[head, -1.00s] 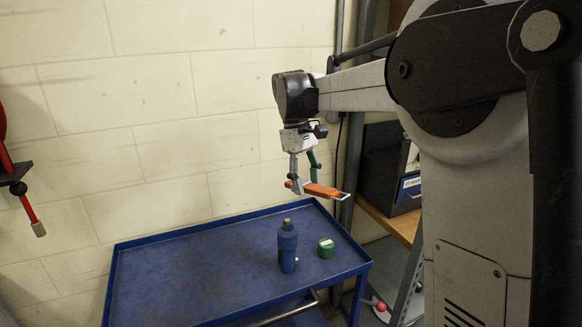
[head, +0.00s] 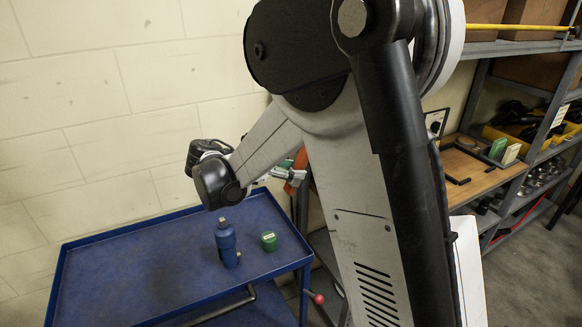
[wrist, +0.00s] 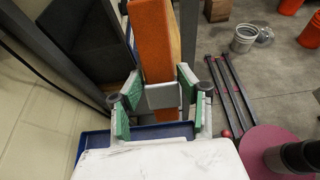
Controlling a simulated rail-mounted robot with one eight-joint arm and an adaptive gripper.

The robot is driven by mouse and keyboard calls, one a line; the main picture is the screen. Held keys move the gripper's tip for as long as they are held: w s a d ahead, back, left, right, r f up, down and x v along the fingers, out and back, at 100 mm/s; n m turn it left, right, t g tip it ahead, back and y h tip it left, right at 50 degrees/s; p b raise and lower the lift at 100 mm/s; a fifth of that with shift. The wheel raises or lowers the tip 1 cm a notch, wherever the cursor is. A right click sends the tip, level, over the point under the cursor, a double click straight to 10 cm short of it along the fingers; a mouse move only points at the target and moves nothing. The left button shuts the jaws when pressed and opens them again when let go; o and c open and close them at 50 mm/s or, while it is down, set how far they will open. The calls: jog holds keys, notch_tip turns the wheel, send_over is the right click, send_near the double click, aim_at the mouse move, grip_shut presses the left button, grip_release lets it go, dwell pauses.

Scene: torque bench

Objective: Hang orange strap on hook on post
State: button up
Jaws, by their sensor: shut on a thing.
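The orange strap shows in the wrist view (wrist: 153,40), running up and away from my gripper (wrist: 158,97), whose green-padded fingers are shut on it. A grey piece lies across the strap between the fingers. In the head view my gripper (head: 283,172) is partly hidden behind my arm, and only a little of the orange strap (head: 299,167) shows beside it. The strap is held in the air, behind and right of the blue cart in the picture. I cannot make out the hook or its post in either current view.
A blue cart (head: 110,262) holds a blue bottle-like object (head: 227,245) and a small green cylinder (head: 268,241). A wooden bench (head: 465,172) and loaded shelves stand at the right. The wrist view shows a metal bucket (wrist: 243,40) and dark red bars (wrist: 228,95).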

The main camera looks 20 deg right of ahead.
jog(key=r+x, duration=0.1)
jog(key=x, duration=0.9)
jog(key=shift+d+r+b, duration=0.25)
jog(key=shift+d+b, duration=0.05)
jog(key=shift+d, duration=0.05)
dwell(1.0)
dwell(0.7)
jog(key=o, duration=1.3)
jog(key=shift+o, duration=0.2)
